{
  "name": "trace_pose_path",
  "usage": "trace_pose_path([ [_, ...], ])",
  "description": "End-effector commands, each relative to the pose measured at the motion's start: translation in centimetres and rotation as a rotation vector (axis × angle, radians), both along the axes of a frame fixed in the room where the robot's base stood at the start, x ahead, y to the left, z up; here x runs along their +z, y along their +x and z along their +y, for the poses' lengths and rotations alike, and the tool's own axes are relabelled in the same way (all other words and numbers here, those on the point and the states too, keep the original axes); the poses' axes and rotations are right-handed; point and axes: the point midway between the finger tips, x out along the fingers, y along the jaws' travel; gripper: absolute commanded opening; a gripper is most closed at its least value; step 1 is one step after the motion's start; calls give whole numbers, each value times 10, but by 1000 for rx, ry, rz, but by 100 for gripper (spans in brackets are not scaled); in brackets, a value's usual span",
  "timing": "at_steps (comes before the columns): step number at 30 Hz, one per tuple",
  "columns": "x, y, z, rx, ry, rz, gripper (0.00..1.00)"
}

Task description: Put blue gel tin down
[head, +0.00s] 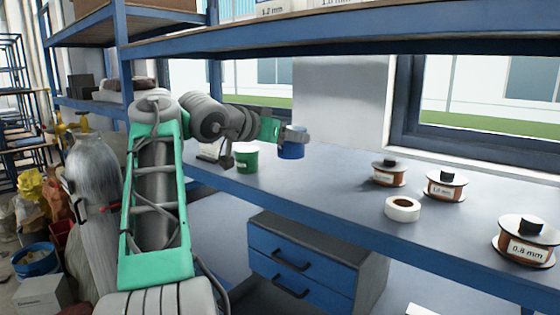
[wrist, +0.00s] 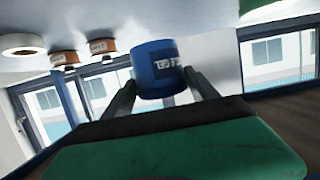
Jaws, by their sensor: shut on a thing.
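The blue gel tin (head: 291,151) is at the end of my arm, over the blue-edged bench (head: 330,185) in the head view. My gripper (head: 293,138) is shut on it. In the wrist view the blue tin (wrist: 157,68) sits between the two fingers of my gripper (wrist: 160,85), with a dark label on its side. The wrist view is turned over, with the bench top at the top. Whether the tin's base touches the bench cannot be told.
A green tin (head: 246,160) stands on the bench just left of the blue tin. Several wire spools (head: 445,186) and a white tape roll (head: 402,209) lie to the right. Between them and the blue tin the bench is clear. A shelf (head: 350,40) runs above.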

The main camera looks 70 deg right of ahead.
Motion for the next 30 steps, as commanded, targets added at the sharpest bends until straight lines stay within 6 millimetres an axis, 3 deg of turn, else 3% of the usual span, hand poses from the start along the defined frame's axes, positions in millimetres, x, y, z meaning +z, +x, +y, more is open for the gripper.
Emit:
trace_pose_path([
  [3,-24,14,-14,2,0,2,3],
  [11,-56,33,-33,2,1,2,3],
  [15,-81,33,-34,1,-1,0,3],
  [27,-92,33,-34,1,-3,-2,3],
  [28,-92,33,-34,1,-1,-1,70],
  [30,-91,33,-34,1,-1,-1,76],
])
